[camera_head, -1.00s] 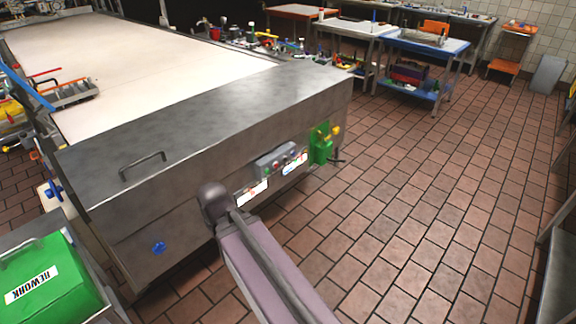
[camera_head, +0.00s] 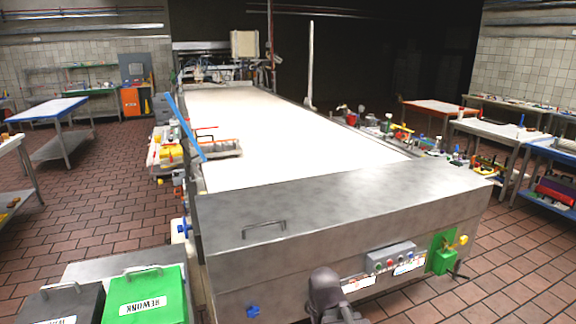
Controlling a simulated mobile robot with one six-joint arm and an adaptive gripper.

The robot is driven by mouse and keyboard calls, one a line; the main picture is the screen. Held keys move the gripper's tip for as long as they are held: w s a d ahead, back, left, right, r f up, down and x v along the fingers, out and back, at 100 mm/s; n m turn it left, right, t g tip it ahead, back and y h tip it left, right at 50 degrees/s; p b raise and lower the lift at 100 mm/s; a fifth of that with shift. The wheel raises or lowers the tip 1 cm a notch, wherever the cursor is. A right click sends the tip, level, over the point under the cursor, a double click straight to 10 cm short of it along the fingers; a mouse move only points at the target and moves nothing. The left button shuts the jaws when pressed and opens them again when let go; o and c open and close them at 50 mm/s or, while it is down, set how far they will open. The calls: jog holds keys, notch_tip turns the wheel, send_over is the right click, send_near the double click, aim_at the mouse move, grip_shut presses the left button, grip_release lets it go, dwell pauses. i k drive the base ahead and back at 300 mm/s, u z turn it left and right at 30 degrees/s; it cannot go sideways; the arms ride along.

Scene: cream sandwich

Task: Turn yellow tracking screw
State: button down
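The long machine with a wide white belt (camera_head: 290,125) fills the middle of the view. A small yellow knob (camera_head: 463,240) sits at the right end of its metal front, beside a green block (camera_head: 443,258); I cannot tell whether this is the yellow tracking screw. A yellow part (camera_head: 171,154) also shows among the fittings on the belt's left side. A blue knob (camera_head: 184,228) is at the machine's near left side, and another blue knob (camera_head: 253,311) is low on the front. A dark part of my arm shows at the bottom centre. My gripper is not in view.
A green REWORK bin (camera_head: 146,295) and a dark bin (camera_head: 60,303) stand at the lower left, close to the machine. A control box (camera_head: 390,257) projects from the front. Open tiled floor (camera_head: 100,215) lies left of the machine; tables stand farther off on both sides.

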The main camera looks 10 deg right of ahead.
aim_at(463, 239)
jog(key=z, duration=1.4)
jog(key=i, duration=2)
jog(key=u, duration=0.05)
